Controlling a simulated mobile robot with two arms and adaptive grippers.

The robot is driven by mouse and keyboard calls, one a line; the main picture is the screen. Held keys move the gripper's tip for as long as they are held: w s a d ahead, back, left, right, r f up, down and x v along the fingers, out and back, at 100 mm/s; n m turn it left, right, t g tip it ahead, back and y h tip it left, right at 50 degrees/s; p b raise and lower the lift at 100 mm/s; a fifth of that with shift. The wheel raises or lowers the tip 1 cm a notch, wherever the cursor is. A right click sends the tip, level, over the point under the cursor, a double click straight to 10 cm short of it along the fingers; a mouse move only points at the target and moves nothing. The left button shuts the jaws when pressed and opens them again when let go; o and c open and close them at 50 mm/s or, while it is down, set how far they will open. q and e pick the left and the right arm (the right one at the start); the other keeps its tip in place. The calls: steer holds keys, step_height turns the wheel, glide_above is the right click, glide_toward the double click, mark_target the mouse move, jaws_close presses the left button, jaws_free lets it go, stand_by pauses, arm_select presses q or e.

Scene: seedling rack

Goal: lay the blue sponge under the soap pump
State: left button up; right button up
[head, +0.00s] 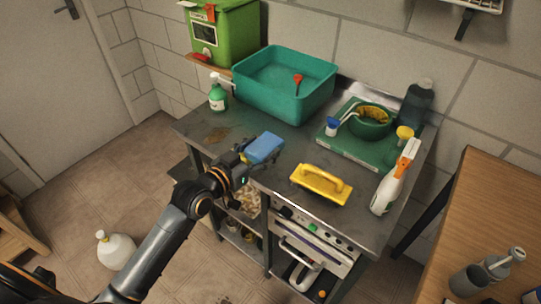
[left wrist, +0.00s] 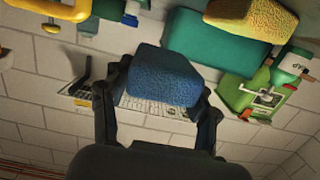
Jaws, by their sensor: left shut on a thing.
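The blue sponge (head: 265,147) is a block held in my left gripper (head: 247,157), over the front part of the metal counter. In the left wrist view the sponge (left wrist: 165,75) sits between the two fingers, which are shut on it. The soap pump (head: 217,96) is a green bottle with a white pump head. It stands upright at the back left of the counter, left of and behind the sponge and apart from it. It also shows at the right edge of the left wrist view (left wrist: 294,64). My right gripper is not in view.
A teal basin (head: 285,90) stands right of the soap pump. A brown stain (head: 217,135) marks the counter in front of the pump. A yellow brush (head: 320,186), a spray bottle (head: 392,185) and a green tray (head: 340,148) with a bowl take up the right side.

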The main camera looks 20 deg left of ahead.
arm_select(q)
steer(key=s+a+r+b, duration=0.1)
steer(key=s+a+r, duration=0.35)
steer(key=s, duration=0.45)
steer(key=s+d+f+n+y, duration=0.1)
steer(key=s+d+n+y, duration=0.1)
steer(key=s, duration=0.2)
steer(key=s+d+f+n+t+y, duration=0.1)
steer(key=s+d+f+n+y, duration=0.1)
steer(key=s, duration=0.3)
steer(key=shift+s+d+f+y, duration=0.2)
steer(key=shift+f+y, duration=0.1)
steer(key=shift+y, duration=0.5)
